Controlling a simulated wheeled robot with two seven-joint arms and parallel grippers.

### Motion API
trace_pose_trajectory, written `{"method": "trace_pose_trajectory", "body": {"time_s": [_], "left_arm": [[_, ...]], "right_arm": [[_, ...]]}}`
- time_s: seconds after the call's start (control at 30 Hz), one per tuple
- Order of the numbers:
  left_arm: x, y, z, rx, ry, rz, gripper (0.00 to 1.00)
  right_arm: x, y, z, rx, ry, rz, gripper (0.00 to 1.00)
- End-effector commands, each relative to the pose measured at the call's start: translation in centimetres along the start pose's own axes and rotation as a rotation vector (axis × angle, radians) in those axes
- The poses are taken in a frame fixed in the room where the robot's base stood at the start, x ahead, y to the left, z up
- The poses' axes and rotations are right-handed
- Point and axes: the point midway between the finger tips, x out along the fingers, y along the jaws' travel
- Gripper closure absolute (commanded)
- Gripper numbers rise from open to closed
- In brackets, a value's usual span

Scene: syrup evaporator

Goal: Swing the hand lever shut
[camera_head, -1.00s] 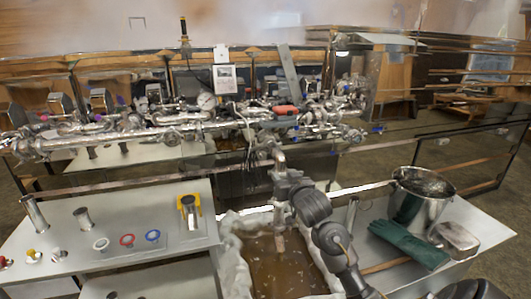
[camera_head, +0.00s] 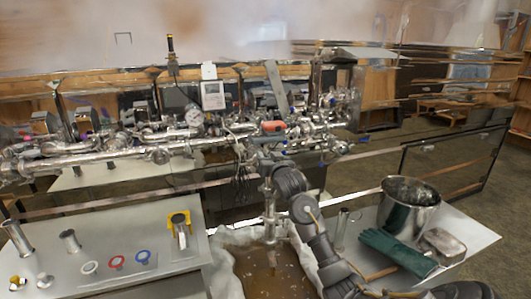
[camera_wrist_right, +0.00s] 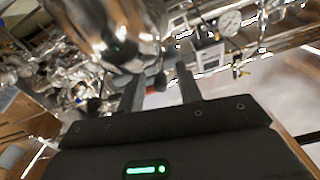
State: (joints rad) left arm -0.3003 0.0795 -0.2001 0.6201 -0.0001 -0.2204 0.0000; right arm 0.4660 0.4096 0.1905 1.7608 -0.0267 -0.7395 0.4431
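A red-orange handle (camera_head: 272,127) sits on the shiny pipe assembly (camera_head: 110,148); I cannot tell for sure whether it is the hand lever. My right gripper (camera_head: 258,158) is just below and in front of this handle, at the pipework's lower edge. In the right wrist view its two fingers (camera_wrist_right: 158,92) stand apart, with a small dark, blurred part showing near the gap. A large rounded shiny metal part (camera_wrist_right: 105,30) is very close beyond the fingers. I see no clear grip on anything. My left gripper is not in view.
A pan of brown liquid (camera_head: 222,268) lies below my right arm. A metal bucket (camera_head: 408,212) and green gloves (camera_head: 398,252) are on the right table. A yellow fixture (camera_head: 181,218) stands on the left table. A pressure gauge (camera_head: 193,116) is on the pipework.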

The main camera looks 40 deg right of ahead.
Motion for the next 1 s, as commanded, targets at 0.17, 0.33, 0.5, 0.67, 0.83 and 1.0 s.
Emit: {"method": "trace_pose_trajectory", "body": {"time_s": [0.17, 0.33, 0.5, 0.67, 0.83, 1.0], "left_arm": [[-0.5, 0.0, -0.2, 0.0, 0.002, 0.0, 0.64], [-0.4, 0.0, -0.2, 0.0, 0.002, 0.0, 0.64], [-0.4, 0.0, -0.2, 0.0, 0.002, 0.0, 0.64], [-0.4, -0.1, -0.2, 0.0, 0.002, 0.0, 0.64], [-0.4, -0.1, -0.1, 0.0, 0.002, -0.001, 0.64], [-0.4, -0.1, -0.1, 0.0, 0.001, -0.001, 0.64]], "right_arm": [[1.3, 0.0, 0.0, 0.0, 0.0, 0.001, 0.65], [1.6, 0.0, 0.0, -0.001, 0.0, 0.0, 0.65], [1.6, 0.0, 0.0, -0.001, 0.0, 0.0, 0.69], [1.6, 0.0, 0.0, -0.001, 0.0, 0.0, 0.9], [1.5, 0.0, 0.0, -0.001, 0.0, 0.0, 1.0], [1.5, 0.0, 0.1, -0.001, 0.0, 0.001, 1.0]]}}
